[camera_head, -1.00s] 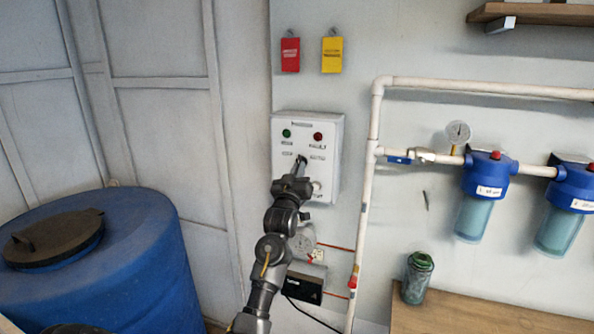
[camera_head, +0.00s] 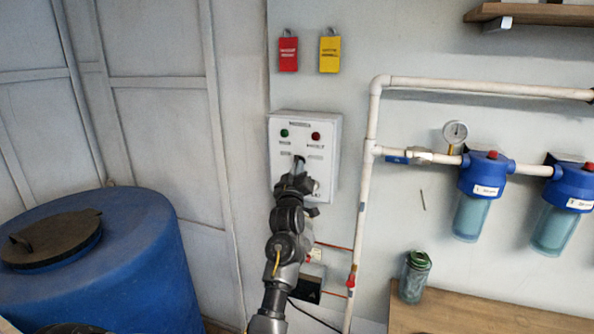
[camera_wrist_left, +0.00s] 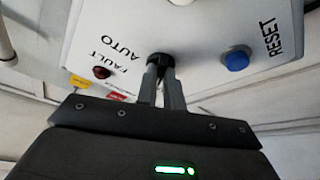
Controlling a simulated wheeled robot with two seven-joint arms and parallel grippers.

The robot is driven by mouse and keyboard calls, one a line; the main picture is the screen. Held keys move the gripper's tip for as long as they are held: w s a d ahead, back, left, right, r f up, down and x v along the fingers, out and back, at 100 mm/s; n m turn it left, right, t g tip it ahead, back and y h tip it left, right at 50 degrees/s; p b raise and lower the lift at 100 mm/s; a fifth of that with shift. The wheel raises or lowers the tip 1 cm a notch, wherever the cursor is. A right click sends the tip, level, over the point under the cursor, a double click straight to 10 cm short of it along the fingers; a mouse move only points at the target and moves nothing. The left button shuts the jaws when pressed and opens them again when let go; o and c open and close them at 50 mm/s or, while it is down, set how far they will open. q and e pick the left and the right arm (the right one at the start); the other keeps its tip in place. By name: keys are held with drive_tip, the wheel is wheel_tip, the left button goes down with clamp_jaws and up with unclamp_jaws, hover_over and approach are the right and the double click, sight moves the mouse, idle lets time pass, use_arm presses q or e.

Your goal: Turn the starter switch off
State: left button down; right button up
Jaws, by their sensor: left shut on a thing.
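The starter switch is a black knob (camera_wrist_left: 160,60) on the white control box (camera_head: 326,140), below the green and red lamps. In the left wrist view it sits between the AUTO and RESET labels. My left gripper (camera_head: 299,170) is at the front of the box with its fingers shut on the knob; it also shows in the left wrist view (camera_wrist_left: 162,78). The fingers hide much of the knob, so its exact setting cannot be read. My right gripper is not in view.
A blue reset button (camera_wrist_left: 236,60) is beside the knob. Red and yellow tags (camera_head: 289,55) hang above the box. A white pipe (camera_head: 367,170) runs to its right. A blue barrel (camera_head: 140,260) stands at left and a wooden bench (camera_head: 470,312) at lower right.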

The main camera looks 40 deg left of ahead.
use_arm(q)
drive_tip(key=c, duration=1.5)
unclamp_jaws()
drive_tip(key=b+v, duration=0.4)
drive_tip(key=v, duration=0.7)
drive_tip(key=shift+w+a, duration=0.1)
